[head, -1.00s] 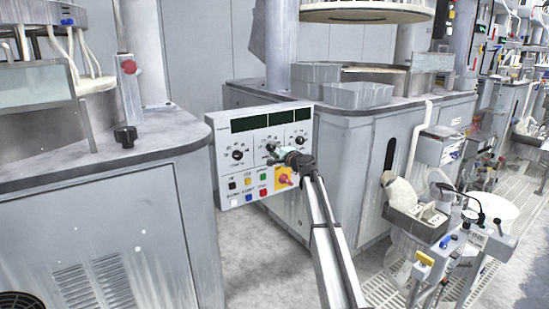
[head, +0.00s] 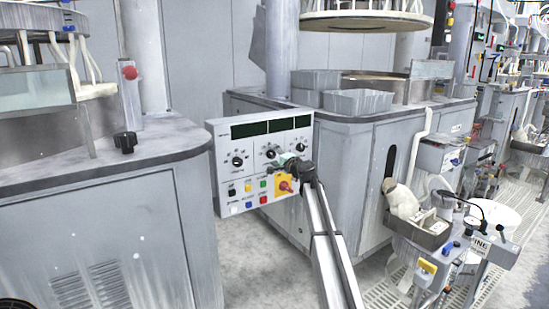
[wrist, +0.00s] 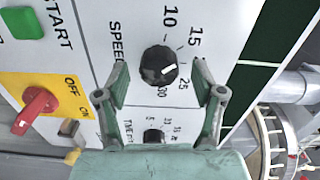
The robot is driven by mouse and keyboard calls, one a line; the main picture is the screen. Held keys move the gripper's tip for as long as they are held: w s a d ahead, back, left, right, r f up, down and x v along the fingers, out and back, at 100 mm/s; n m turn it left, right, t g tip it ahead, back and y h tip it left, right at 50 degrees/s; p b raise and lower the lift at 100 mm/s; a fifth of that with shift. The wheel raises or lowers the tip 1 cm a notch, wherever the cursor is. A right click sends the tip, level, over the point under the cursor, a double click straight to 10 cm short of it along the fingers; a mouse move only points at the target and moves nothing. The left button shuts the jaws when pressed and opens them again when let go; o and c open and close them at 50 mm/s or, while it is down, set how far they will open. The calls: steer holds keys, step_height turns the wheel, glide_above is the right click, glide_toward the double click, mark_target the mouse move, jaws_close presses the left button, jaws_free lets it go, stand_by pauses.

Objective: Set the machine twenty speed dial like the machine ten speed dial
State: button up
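A grey control panel (head: 222,132) in the head view carries three black dials in a row under dark displays. My gripper (wrist: 160,92) is in front of the middle one, the speed dial (head: 270,153). In the wrist view the speed dial (wrist: 158,68) has a white mark pointing right, between the printed 15 and 25. My gripper is open, its green fingers apart on the side toward the timer dial (wrist: 153,136). Nothing is between them, and I cannot tell if they touch the panel. No machine number is readable, and I cannot identify a second speed dial.
The panel also holds a red switch (wrist: 38,108) on yellow, a green START button (wrist: 20,20) and other small buttons. A grey machine cabinet (head: 110,215) stands left, another (head: 345,180) behind right. A cart with a grey tray (head: 425,232) stands at the right.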

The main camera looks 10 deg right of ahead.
steer(key=shift+s, duration=0.15)
steer(key=v, duration=1.2)
